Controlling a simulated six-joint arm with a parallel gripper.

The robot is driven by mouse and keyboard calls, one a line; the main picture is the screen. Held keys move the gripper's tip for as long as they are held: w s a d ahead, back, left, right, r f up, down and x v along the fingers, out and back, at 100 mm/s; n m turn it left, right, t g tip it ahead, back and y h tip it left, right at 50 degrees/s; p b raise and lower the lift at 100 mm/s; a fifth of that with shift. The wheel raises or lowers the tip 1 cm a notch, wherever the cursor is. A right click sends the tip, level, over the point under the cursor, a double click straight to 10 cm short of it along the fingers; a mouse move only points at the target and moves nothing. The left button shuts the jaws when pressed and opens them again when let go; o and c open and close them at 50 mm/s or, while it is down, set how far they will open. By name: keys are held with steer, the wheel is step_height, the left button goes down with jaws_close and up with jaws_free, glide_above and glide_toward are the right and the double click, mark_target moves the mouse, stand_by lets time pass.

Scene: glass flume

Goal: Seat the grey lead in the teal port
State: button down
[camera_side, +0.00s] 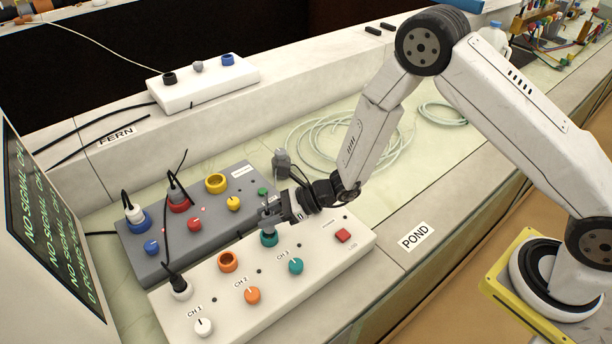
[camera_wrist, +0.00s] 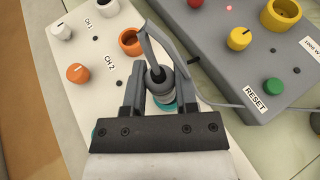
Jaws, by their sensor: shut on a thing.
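My gripper (camera_side: 270,212) is shut on the grey lead's plug (camera_wrist: 155,80), at the teal port of the white box. The teal port (camera_side: 268,239) shows just below the fingers in the side view. In the wrist view only a sliver of the teal port (camera_wrist: 170,106) shows beside the plug, between the fingers (camera_wrist: 157,95). The plug looks upright and in line with the port. I cannot tell how deep it sits, as the fingers hide part of it. The grey cable runs up from the plug and off across the grey box in the wrist view.
The white box (camera_side: 330,258) has an orange port (camera_side: 228,261), knobs and a red button (camera_side: 343,236). A lead fills its white port (camera_side: 180,288). The grey box (camera_side: 150,265) stands close behind, with leads in its blue (camera_side: 137,219) and red ports. Coiled hose (camera_side: 330,135) lies behind.

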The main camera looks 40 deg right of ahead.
steer(key=shift+w+a+f, duration=0.1)
steer(key=shift+w+f, duration=0.05)
steer(key=shift+f, duration=1.65)
steer(key=shift+f, duration=0.15)
steer(key=shift+c, duration=1.9)
jaws_free()
steer(key=shift+r, duration=0.2)
steer(key=shift+d+r, duration=0.1)
steer(key=shift+d, duration=0.15)
steer(key=v, duration=1.1)
steer(key=shift+d, duration=0.2)
steer(key=shift+s+r, duration=0.1)
steer(key=shift+s, duration=0.1)
